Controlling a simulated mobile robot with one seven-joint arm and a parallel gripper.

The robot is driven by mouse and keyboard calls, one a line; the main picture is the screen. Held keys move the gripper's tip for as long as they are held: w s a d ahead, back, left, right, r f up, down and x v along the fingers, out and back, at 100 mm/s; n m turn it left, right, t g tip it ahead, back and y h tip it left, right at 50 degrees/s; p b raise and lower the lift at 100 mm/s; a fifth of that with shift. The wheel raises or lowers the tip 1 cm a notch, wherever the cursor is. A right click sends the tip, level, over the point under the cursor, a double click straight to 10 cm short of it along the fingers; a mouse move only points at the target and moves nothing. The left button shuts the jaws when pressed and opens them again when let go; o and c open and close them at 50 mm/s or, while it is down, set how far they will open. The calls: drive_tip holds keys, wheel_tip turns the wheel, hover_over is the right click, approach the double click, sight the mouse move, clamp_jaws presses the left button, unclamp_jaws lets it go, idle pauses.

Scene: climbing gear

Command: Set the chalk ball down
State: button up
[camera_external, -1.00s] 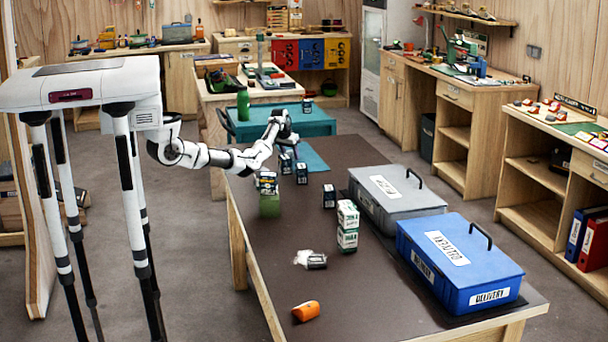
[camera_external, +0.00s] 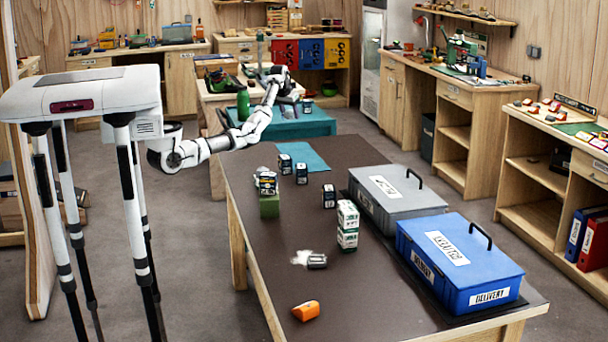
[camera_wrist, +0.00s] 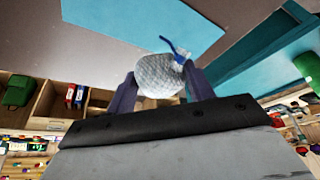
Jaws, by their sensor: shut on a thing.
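The chalk ball (camera_wrist: 157,76) is round and whitish, with a blue cord at its top right in the wrist view. My gripper (camera_wrist: 162,84) is shut on it, with one dark finger on each side. In the external view my gripper (camera_external: 274,76) is raised over the teal side bench (camera_external: 312,127), beyond the far end of the dark table (camera_external: 262,238). The ball cannot be made out there.
A teal mat (camera_external: 305,157) lies on the table's far end. Several small printed boxes, a green block (camera_external: 270,206), a grey case (camera_external: 402,201) and a blue case (camera_external: 465,268) stand nearer. A green bottle (camera_external: 243,105) stands by the teal bench.

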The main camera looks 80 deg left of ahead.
drive_tip(key=shift+r, duration=0.5)
drive_tip(key=shift+d, duration=0.1)
drive_tip(key=w+d+m, duration=0.1)
drive_tip(key=w+d, duration=0.4)
drive_tip(key=d, duration=0.4)
drive_tip(key=w+d+m+h, duration=0.1)
drive_tip(key=w+d, duration=0.3)
drive_tip(key=d, duration=0.4)
drive_tip(key=w+d+m, duration=0.2)
drive_tip(key=w+d, duration=0.3)
drive_tip(key=d, duration=0.4)
drive_tip(key=w+d+m+t+h, duration=0.1)
drive_tip(key=w+d+m, duration=0.2)
drive_tip(key=d, duration=2.4)
drive_tip(key=m+h, duration=0.3)
drive_tip(key=m, duration=0.3)
hover_over(365, 271)
drive_tip(key=a, duration=0.1)
drive_tip(key=f+p, duration=0.1)
drive_tip(key=f, duration=0.4)
drive_tip(key=s+f+p, duration=0.1)
drive_tip(key=f, duration=0.4)
drive_tip(key=f+p, duration=0.1)
drive_tip(key=f, duration=0.4)
drive_tip(key=shift+s+d+f, duration=0.1)
drive_tip(key=shift+s+d, duration=0.15)
drive_tip(key=shift+f+p, duration=0.65)
drive_tip(key=shift+f, duration=1.8)
